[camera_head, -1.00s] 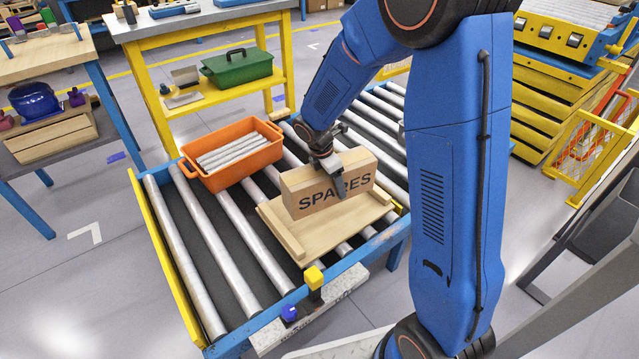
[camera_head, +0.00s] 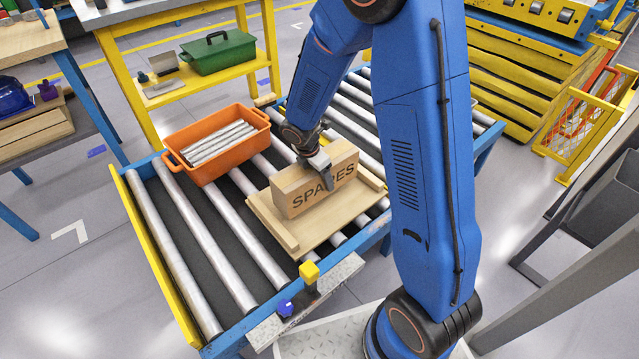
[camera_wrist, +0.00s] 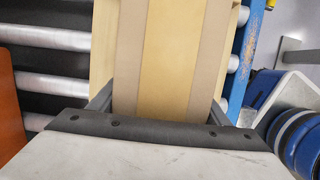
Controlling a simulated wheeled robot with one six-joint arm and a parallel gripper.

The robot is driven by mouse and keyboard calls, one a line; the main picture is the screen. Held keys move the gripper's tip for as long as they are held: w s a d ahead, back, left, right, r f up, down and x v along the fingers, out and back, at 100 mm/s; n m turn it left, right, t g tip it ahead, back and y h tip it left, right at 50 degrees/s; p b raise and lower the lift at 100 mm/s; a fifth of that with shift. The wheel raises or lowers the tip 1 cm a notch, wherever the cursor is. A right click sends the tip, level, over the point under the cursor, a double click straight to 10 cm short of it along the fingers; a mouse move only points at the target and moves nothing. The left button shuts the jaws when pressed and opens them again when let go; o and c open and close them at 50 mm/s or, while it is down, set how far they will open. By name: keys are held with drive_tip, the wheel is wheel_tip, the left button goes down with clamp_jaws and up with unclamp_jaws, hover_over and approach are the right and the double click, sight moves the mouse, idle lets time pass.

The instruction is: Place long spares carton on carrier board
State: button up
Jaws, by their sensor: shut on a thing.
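The long spares carton (camera_head: 296,199) is a tan box marked "SPARES" in dark letters. It stands upright on the carrier board (camera_head: 325,233), a pale wooden board with raised strips at its ends, lying on the roller conveyor. My gripper (camera_head: 326,176) is shut on the carton from above, one finger across its lettered front face. In the wrist view the carton (camera_wrist: 165,60) runs between the two dark fingers, with the board (camera_wrist: 104,50) beside it. Whether the carton's underside fully touches the board is hidden.
An orange crate (camera_head: 178,144) with several metal rods stands on the rollers at the left. Bare rollers (camera_head: 206,239) lie in front of it. A yellow button post (camera_head: 309,273) stands at the conveyor's front edge. A green toolbox (camera_head: 219,52) sits on the shelf behind.

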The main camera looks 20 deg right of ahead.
drive_tip(key=shift+f, duration=1.65)
drive_tip(key=shift+f, duration=0.1)
drive_tip(key=o, duration=1.7)
drive_tip(key=shift+c, duration=0.2)
